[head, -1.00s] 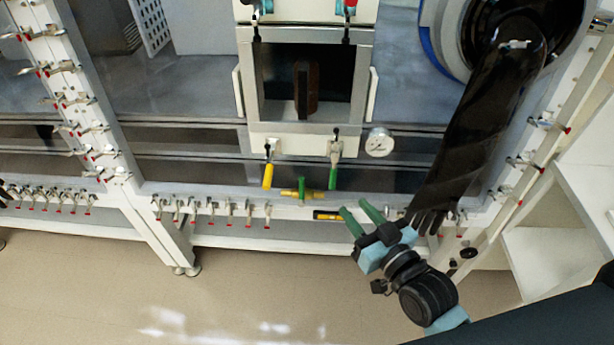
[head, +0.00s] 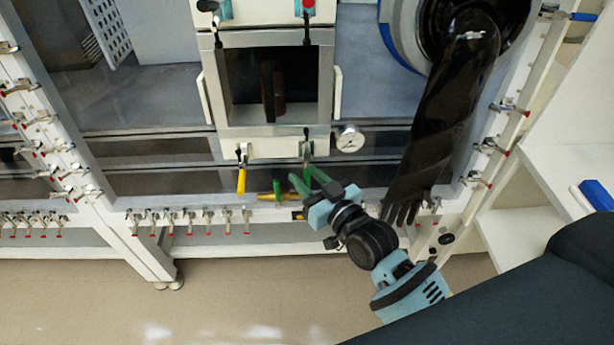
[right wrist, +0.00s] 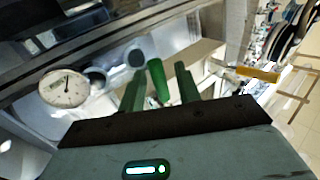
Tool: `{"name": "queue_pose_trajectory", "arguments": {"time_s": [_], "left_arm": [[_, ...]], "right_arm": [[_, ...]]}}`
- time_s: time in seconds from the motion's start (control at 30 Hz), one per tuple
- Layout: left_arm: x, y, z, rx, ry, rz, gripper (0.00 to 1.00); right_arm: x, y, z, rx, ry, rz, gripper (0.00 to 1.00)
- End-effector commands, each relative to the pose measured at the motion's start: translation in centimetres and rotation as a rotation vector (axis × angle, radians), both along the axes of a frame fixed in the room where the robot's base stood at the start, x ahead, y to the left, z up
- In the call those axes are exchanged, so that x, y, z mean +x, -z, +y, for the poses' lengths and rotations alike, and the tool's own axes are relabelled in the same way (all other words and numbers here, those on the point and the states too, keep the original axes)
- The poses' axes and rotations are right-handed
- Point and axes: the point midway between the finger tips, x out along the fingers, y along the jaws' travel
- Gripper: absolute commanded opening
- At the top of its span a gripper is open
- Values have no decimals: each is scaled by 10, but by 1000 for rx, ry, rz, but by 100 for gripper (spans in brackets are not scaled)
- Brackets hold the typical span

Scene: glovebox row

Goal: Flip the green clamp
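The green clamp (head: 307,156) is mounted below the chamber door, right of the yellow-handled clamp (head: 241,180). Its green handle hangs down in the head view and is partly hidden by my fingers. My right gripper (head: 303,174) has green fingers and reaches up to the clamp from the lower right. In the right wrist view, the green handle (right wrist: 158,80) shows between the two spread fingers, with narrow gaps on both sides. The right gripper is open around it. My left gripper is not in view.
A round gauge (head: 350,139) sits just right of the clamp. A yellow and green fitting (head: 277,196) is on the rail below. A black glove (head: 440,125) hangs to the right, close to my right arm. Several red-tipped clamps line the frame.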

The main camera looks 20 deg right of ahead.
Motion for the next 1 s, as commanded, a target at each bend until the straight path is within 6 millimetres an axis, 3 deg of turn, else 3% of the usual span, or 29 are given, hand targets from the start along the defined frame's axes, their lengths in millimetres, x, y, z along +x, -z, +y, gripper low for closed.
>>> {"name": "queue_pose_trajectory", "arguments": {"time_s": [0.3,0.57,1.0], "left_arm": [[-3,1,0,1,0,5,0],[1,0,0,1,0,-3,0],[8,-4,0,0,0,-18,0]], "right_arm": [[3,0,1,0,0,0,33],[3,0,1,0,0,0,0],[6,0,1,3,1,8,0]]}}
